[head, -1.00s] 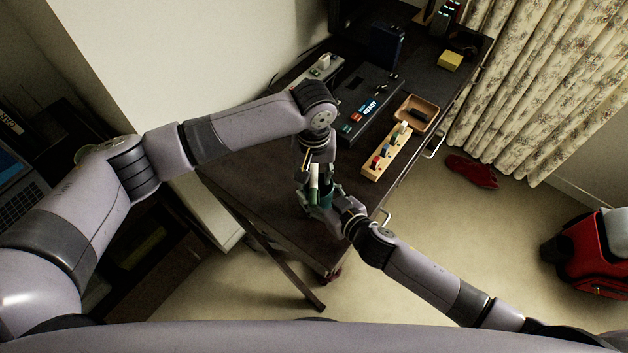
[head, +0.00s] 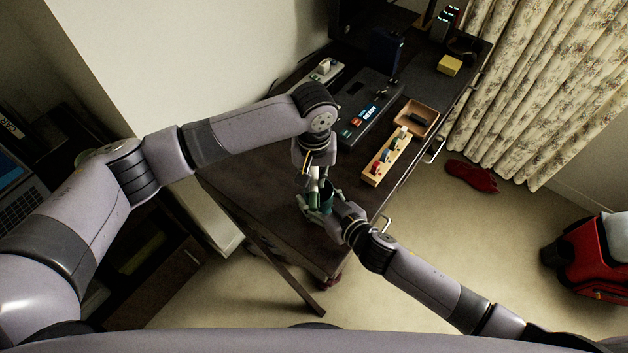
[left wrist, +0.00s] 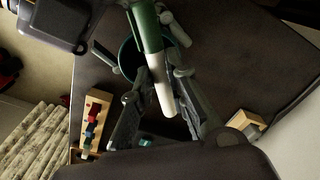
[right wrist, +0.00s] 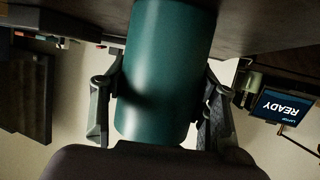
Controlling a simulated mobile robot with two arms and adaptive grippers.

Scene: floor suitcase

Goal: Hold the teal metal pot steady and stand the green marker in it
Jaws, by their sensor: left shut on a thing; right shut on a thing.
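The teal metal pot (head: 327,191) is upright at the near part of the dark desk. My right gripper (head: 336,205) is shut around its side; the pot fills the middle of the right wrist view (right wrist: 165,70) between both fingers. My left gripper (left wrist: 158,105) is shut on the green marker (left wrist: 148,30), near its white end. The marker is close to upright, with its green end down, and overlaps the pot's rim (left wrist: 127,58) in the left wrist view. In the head view the marker (head: 314,185) appears at the pot's left side. I cannot tell whether its lower end is inside the pot.
A wooden rack with coloured pieces (head: 374,180), a tan tray (head: 432,113) and a black console reading READY (head: 352,128) lie farther back on the desk. A yellow block (head: 450,65) is at the far end. The desk's right edge is close to the pot.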

